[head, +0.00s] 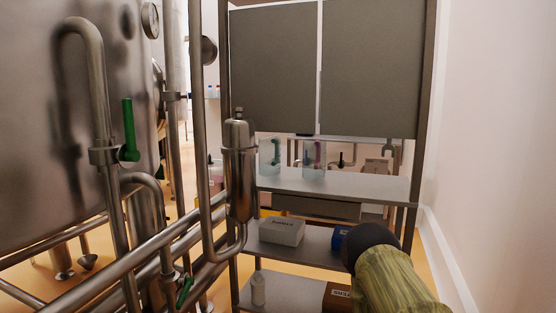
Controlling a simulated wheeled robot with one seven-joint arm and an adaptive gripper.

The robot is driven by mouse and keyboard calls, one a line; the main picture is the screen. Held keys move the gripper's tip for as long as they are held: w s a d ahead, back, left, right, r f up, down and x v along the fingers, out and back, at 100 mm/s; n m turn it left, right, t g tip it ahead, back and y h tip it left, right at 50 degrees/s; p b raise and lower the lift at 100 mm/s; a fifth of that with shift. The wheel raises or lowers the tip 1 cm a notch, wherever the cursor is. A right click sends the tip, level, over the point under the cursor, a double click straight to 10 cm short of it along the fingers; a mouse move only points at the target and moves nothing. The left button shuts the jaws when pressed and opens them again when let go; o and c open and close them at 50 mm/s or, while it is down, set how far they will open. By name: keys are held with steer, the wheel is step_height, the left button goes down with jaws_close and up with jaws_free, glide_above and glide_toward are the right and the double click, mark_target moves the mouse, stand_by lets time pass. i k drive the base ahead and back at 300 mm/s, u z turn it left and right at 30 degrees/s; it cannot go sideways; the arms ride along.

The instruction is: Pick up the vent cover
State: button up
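I cannot make out a vent cover for certain in the head view. Two clear containers stand on the upper shelf of a metal rack, the left one (270,156) with a green item in it and the right one (314,158) with a pinkish item. My gripper does not show. A yellow-green rounded part with a dark end, likely my arm, rises at the lower right in front of the rack and hides part of its lower shelves.
Steel pipes and a large tank (60,120) with a green-handled valve (130,132) fill the left. The rack's upper shelf (360,188) has bare room at right. A white box (281,231), a blue box (342,238) and a white bottle (258,289) sit lower. A wall (495,130) bounds the right.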

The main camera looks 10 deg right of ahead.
mark_target(239, 136)
steer(key=z, duration=0.25)
steer(key=k, duration=0.25)
steer(key=u, duration=0.8)
steer(key=i, duration=1.35)
steer(key=z, duration=0.85)
